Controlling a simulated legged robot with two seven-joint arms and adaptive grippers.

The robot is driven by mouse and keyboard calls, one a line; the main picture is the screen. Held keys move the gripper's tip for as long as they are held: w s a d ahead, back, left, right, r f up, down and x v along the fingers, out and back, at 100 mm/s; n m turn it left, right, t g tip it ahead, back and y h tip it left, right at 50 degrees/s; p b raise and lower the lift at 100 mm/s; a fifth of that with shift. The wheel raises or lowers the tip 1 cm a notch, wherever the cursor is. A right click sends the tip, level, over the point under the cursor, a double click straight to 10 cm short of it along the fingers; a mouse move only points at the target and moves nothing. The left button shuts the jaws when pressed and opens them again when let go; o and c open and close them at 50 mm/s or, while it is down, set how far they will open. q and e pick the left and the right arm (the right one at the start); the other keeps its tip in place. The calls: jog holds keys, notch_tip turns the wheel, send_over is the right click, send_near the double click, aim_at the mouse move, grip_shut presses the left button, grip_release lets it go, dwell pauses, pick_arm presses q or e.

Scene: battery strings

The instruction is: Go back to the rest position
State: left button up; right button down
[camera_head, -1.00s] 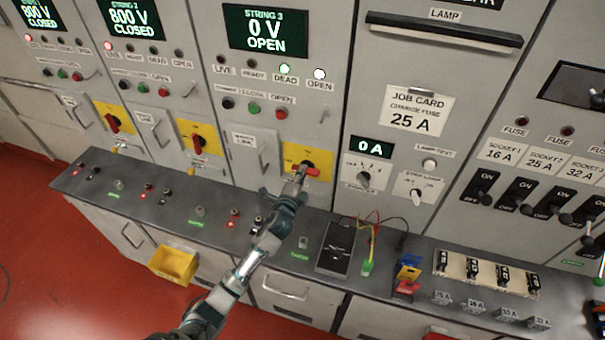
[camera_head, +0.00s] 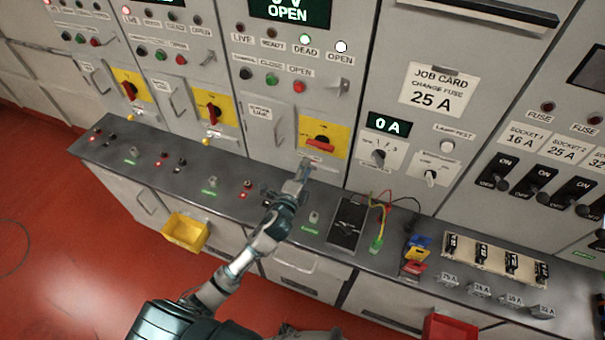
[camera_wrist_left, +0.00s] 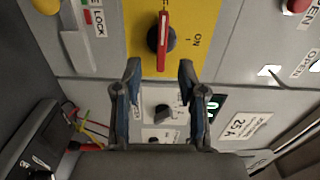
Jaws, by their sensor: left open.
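My left gripper (camera_head: 304,170) is just below and in front of the red rotary handle (camera_head: 320,146) on the yellow plate (camera_head: 337,130) of the String 3 panel. In the left wrist view the gripper (camera_wrist_left: 158,75) is open and empty, with its fingers apart and short of the red handle (camera_wrist_left: 163,40). The handle lies about level in the head view. The screen (camera_head: 290,10) above it reads OPEN, and the green DEAD lamp (camera_head: 304,39) is lit. My right gripper is not in view.
The grey bench top (camera_head: 120,146) runs below the panels. On it are a black meter (camera_head: 347,224) with leads, coloured blocks (camera_head: 416,254) and a fuse rack (camera_head: 495,258). A yellow bin (camera_head: 184,232) hangs on the bench front. The red floor is clear at left.

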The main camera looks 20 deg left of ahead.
pick_arm(q)
jog(key=shift+s+a, duration=0.15)
jog(key=shift+s, duration=1.1)
jog(key=shift+f, duration=0.1)
